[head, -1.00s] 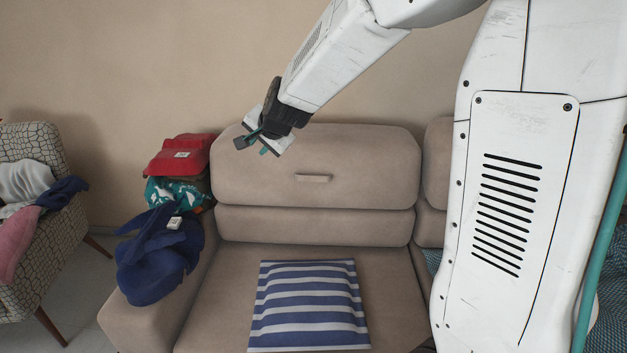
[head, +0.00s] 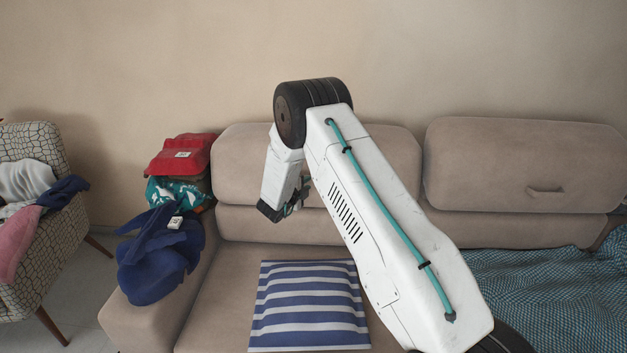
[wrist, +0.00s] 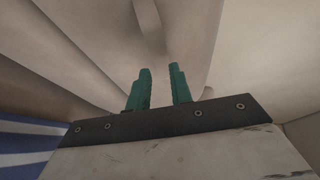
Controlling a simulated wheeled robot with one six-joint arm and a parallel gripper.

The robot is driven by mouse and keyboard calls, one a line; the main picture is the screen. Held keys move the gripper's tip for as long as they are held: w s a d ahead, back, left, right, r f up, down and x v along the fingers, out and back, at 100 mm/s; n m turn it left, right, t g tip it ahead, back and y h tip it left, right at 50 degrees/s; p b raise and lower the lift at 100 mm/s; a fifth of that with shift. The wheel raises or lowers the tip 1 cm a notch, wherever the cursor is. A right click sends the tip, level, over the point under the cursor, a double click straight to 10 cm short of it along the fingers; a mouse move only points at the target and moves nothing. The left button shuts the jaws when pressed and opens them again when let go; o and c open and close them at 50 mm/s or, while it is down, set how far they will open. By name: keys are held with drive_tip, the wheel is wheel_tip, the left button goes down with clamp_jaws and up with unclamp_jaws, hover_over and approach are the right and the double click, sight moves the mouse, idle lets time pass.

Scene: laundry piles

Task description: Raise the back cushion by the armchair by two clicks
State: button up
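The back cushion by the armchair (head: 240,168) is the left beige sofa back cushion, upright above a lower back section (head: 245,222). My arm covers its middle in the head view, and its pull handle is hidden there. The wrist view shows a beige strap-like handle (wrist: 148,22) on the cushion face, ahead of the fingers. My gripper (head: 297,197) hangs in front of the cushion's lower part. Its two teal fingers (wrist: 160,88) stand apart with nothing between them, short of the handle.
A striped cushion (head: 308,305) lies on the seat below. Navy cloth (head: 155,265) and a pile with red cloth (head: 182,155) rest at the sofa's left arm. The patterned armchair (head: 55,255) holds clothes. Right are another back cushion (head: 520,160) and a teal blanket (head: 545,290).

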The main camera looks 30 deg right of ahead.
drive_tip(key=x, duration=0.7)
drive_tip(key=shift+a, duration=0.1)
